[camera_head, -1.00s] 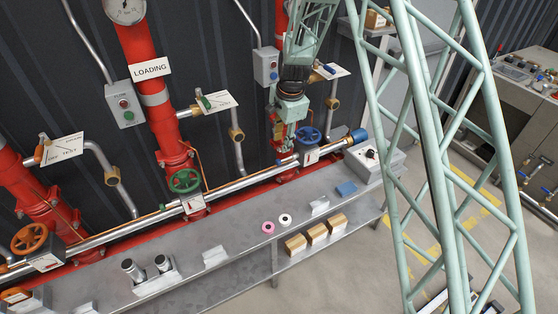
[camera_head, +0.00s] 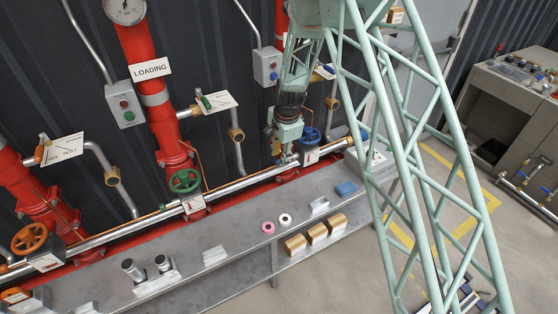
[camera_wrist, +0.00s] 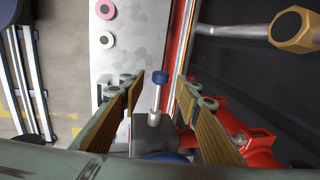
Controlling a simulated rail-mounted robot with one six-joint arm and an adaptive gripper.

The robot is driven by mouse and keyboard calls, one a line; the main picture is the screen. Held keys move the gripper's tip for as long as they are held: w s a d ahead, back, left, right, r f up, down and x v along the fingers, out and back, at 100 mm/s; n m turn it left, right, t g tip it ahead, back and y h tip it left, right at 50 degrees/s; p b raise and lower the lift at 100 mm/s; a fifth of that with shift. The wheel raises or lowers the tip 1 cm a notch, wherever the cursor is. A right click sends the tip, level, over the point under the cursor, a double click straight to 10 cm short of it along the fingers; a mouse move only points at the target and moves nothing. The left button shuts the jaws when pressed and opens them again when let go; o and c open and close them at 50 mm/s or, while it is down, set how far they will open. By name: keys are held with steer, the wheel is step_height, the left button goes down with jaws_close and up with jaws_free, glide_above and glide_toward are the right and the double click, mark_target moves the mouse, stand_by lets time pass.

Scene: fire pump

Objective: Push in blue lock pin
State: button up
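The blue lock pin (camera_wrist: 160,78) shows in the wrist view as a blue knob on a silver shaft, standing out of a grey block (camera_wrist: 143,130). My gripper (camera_wrist: 160,92) is open, with one finger on each side of the pin. Gaps show between the knob and both fingers, and nothing is held. In the head view my gripper (camera_head: 283,155) is low over the silver pipe, left of the blue valve wheel (camera_head: 310,135). I cannot make out the pin clearly there. In the wrist view a blue rounded part (camera_wrist: 165,157) shows at the bottom edge.
The silver pipe (camera_head: 240,184) runs along the red pipework behind a grey bench (camera_head: 225,235). A brass-coloured fitting (camera_wrist: 292,30) shows upper right in the wrist view.

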steer(key=shift+w+a+f, duration=0.1)
steer(key=shift+w+f, duration=0.05)
steer(key=shift+f, duration=0.55)
steer(key=shift+w+a+f, duration=0.1)
steer(key=shift+f, duration=0.55)
jaws_close()
